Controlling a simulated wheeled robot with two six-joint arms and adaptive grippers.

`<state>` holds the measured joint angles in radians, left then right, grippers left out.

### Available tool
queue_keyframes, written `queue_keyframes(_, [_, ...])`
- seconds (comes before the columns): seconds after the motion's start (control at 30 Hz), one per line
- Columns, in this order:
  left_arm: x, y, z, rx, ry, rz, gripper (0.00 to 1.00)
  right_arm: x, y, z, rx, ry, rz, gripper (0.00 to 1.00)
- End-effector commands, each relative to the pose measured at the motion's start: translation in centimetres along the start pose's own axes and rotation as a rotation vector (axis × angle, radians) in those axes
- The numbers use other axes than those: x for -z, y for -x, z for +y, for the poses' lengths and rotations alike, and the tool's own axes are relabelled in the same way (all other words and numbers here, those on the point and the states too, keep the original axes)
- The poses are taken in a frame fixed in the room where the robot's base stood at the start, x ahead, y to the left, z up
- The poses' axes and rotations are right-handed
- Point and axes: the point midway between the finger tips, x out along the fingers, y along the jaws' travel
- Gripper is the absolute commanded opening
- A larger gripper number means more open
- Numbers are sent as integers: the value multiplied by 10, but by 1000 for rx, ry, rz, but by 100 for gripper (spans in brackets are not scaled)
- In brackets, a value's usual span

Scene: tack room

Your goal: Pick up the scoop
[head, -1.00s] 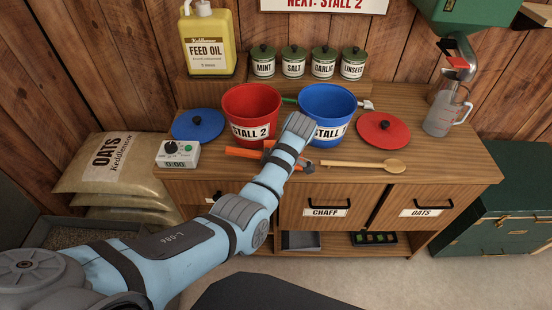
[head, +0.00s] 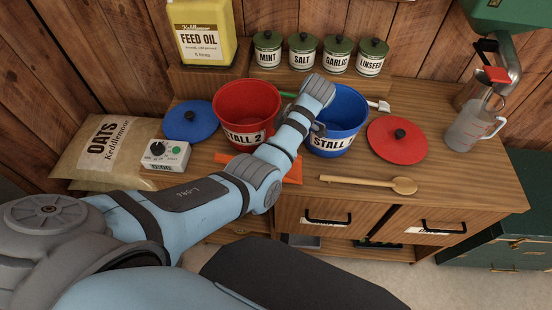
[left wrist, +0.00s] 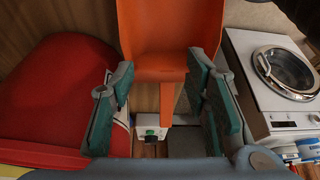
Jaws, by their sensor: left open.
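The orange scoop (head: 295,170) lies on the wooden cabinet top in front of the buckets. My left forearm hides its middle in the head view. In the left wrist view, the scoop's bowl (left wrist: 170,35) is at the top, and its handle runs down between the fingers. My left gripper (left wrist: 160,72) is open, with one teal-padded finger on each side of the handle. I cannot tell whether either finger touches it. In the head view, this gripper is mostly hidden behind its own wrist. My right gripper is not in view.
The red bucket (head: 245,103) and blue bucket (head: 337,118) stand close behind the scoop. A white timer (head: 165,154) and blue lid (head: 191,121) are left. A wooden spoon (head: 370,182), red lid (head: 397,140) and jug (head: 470,128) are right. Canisters line the back.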

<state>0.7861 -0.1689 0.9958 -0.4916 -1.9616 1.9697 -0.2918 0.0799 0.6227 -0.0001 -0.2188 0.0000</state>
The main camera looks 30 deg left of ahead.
Motion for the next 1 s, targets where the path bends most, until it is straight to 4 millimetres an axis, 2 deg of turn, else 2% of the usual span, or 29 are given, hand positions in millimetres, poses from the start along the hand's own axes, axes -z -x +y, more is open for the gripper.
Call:
queue_keyframes(0.03, [18, 0, 0, 1, 6, 1, 42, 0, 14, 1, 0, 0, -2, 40])
queue_keyframes(0.1, [38, -8, 0, 1, 4, 3, 42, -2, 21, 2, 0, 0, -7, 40])
queue_keyframes(0.2, [60, -18, 0, 1, 2, 4, 42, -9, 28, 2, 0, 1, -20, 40])
queue_keyframes(0.33, [77, -28, 0, 1, 1, 1, 42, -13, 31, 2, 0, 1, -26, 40])
queue_keyframes(0.47, [83, -36, 0, 1, -1, 1, 42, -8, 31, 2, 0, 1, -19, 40])
queue_keyframes(0.7, [82, -79, 0, 3, -1, 1, 42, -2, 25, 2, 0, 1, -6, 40])
queue_keyframes(0.93, [82, -82, 0, 0, 0, -1, 42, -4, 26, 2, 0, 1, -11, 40])
queue_keyframes(1.0, [82, -82, 0, 0, 0, -1, 31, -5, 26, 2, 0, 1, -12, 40])
